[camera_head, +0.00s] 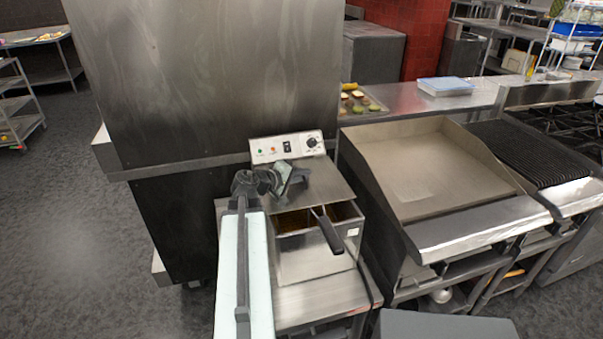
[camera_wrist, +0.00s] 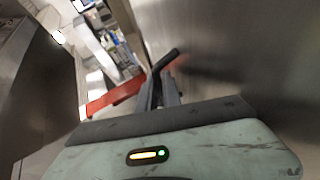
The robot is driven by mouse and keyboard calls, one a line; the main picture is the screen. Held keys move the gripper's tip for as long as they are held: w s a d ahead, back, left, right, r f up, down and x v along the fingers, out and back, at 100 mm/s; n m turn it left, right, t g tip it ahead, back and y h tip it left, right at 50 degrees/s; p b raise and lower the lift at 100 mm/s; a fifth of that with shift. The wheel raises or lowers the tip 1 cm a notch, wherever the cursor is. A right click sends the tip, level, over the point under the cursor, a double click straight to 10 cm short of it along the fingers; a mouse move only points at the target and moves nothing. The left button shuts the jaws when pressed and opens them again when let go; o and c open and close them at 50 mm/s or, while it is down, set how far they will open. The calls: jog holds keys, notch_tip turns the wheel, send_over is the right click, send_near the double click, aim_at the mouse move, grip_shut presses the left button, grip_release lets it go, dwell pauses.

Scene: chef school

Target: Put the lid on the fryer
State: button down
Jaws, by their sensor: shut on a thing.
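The steel fryer (camera_head: 312,262) stands on a metal stand, its control panel with knob at the back. Its steel lid (camera_head: 328,197) is over the rear part of the fryer, tilted in view; the front of the opening is uncovered and shows dark contents. I cannot tell whether the lid touches the rim. My gripper (camera_head: 299,175) is shut on the lid's handle, which it mostly hides. In the wrist view my gripper (camera_wrist: 166,88) shows its fingers closed around a dark bar. The fry basket's black handle (camera_head: 329,233) sticks out over the fryer's front edge.
A tall steel cabinet (camera_head: 205,75) stands close behind and left of the fryer. A flat griddle (camera_head: 430,170) and a ribbed grill (camera_head: 535,150) are to the right. A tray of food (camera_head: 358,103) lies behind. Open floor (camera_head: 75,210) is at left.

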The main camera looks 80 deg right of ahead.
jog(key=shift+f, duration=0.7)
jog(key=shift+f+b, duration=0.5)
jog(key=shift+b, duration=0.3)
jog(key=c, duration=1.5)
grip_release()
jog(key=shift+o, duration=0.2)
jog(key=shift+a, duration=0.15)
